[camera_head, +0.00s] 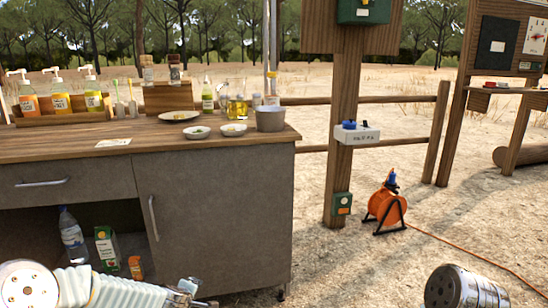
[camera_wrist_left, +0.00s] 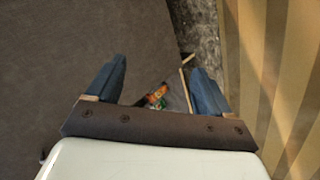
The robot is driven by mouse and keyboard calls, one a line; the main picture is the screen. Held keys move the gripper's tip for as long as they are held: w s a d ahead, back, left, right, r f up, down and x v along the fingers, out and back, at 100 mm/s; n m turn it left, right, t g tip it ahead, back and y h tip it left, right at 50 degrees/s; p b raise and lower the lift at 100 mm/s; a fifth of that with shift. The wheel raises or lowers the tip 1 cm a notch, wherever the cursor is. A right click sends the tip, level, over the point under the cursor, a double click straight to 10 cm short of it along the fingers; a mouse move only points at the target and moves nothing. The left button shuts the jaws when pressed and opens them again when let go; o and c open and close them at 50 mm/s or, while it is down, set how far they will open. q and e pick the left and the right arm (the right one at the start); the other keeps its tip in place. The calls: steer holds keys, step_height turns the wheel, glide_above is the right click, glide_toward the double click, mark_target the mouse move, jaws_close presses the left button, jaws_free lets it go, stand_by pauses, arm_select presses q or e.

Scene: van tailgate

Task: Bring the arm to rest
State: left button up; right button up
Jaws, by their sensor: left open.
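My left arm (camera_head: 110,290) comes in low at the left of the head view, in front of the cabinet. My left gripper (camera_head: 192,290) is at the bottom edge there, partly cut off by the frame. In the left wrist view the left gripper (camera_wrist_left: 157,75) has its two blue fingers wide apart, with nothing held between them. A small orange and green item (camera_wrist_left: 157,96) shows beyond the fingers, too small to identify. My right gripper is not in view; only a rounded part of my right arm (camera_head: 462,288) shows at the bottom right.
The grey cabinet (camera_head: 215,215) carries bottles, white dishes and a metal pot (camera_head: 270,119). Its open shelf holds a water bottle (camera_head: 73,238) and a carton (camera_head: 107,248). An orange cable reel (camera_head: 385,207) stands by the wooden post (camera_head: 342,150). Sandy ground right of the cabinet is mostly free.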

arm_select(q)
steer(key=s+d+f+m+g+h, duration=0.2)
steer(key=s+d+f+m, duration=0.35)
steer(key=s+f, duration=0.35)
steer(key=s+d+f+m+g, duration=0.2)
steer(key=s, duration=0.5)
steer(key=s+d+f+m+g+h+p, duration=0.1)
steer(key=s+d+f+m+g, duration=0.1)
steer(key=s, duration=0.6)
steer(key=s+d+f+m+g+h+p, duration=0.1)
steer(key=s+d+f+m+g, duration=0.1)
steer(key=s, duration=0.6)
steer(key=shift+s+d+f+m, duration=0.15)
steer(key=shift+d+f+m, duration=0.3)
steer(key=shift+d, duration=0.2)
